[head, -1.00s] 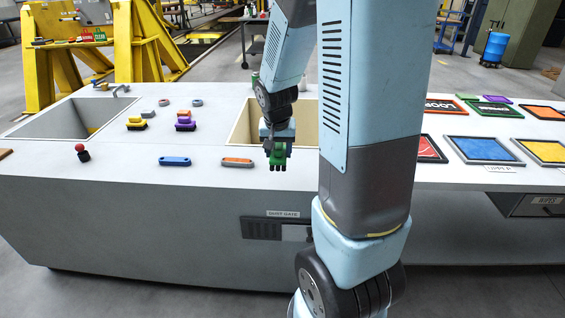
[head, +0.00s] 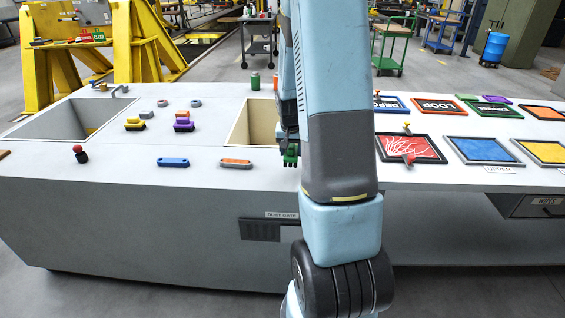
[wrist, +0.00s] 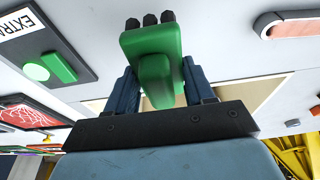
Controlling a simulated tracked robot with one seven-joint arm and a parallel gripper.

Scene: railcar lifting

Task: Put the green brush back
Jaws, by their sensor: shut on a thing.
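The green brush (wrist: 150,45) is held between the two fingers of my gripper (wrist: 160,82) in the wrist view. Its dark bristle tips show at the top of that view. In the head view the green brush (head: 291,157) shows small beside my arm, near the right part of the tan-lined recess (head: 238,132) in the counter. My gripper there is mostly hidden by my arm. The brush looks held above the counter, but its height is hard to tell.
Purple (head: 183,126) and yellow (head: 134,124) brushes stand on the counter at left. Blue (head: 173,162) and orange (head: 236,163) flat pieces lie near the front edge. A red framed panel (head: 408,148) lies right of my arm. A green-buttoned panel (wrist: 42,65) shows in the wrist view.

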